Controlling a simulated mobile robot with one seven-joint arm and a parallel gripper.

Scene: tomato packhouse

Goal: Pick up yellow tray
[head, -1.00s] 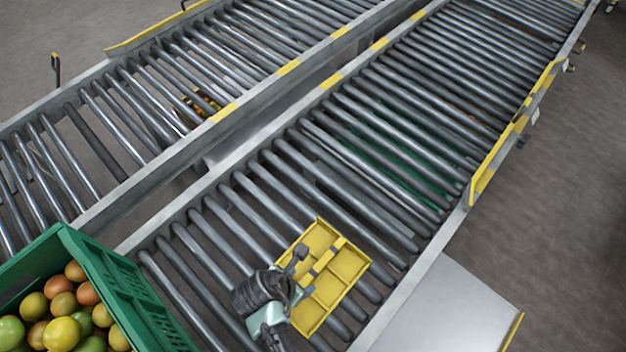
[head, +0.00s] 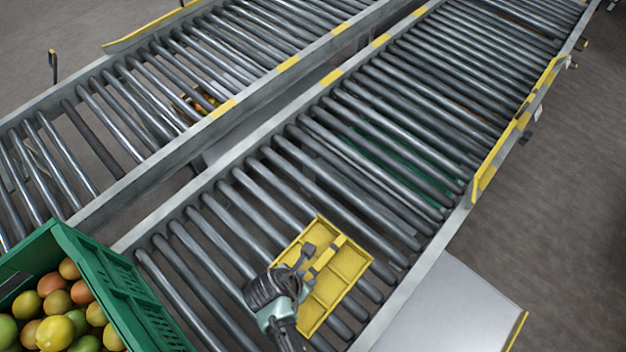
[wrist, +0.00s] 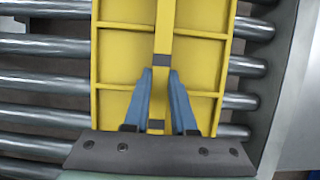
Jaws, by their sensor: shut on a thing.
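The yellow tray (head: 341,277) is shallow and divided into compartments, with a raised bar along its middle. In the head view it is over the near rollers of the right conveyor; I cannot tell whether it touches them. My gripper (head: 312,272) is over the tray from its near left side. In the wrist view the tray (wrist: 205,62) fills the middle, and the blue fingers of my gripper (wrist: 160,88) are on either side of the middle bar, shut on it. My gripper hides part of the tray in the head view.
A green crate of tomatoes (head: 112,285) stands at the lower left. A pale flat plate (head: 450,305) adjoins the conveyor's right side rail (head: 425,272). The rollers (head: 330,165) beyond the tray are clear. A second roller conveyor (head: 130,120) runs parallel at the left.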

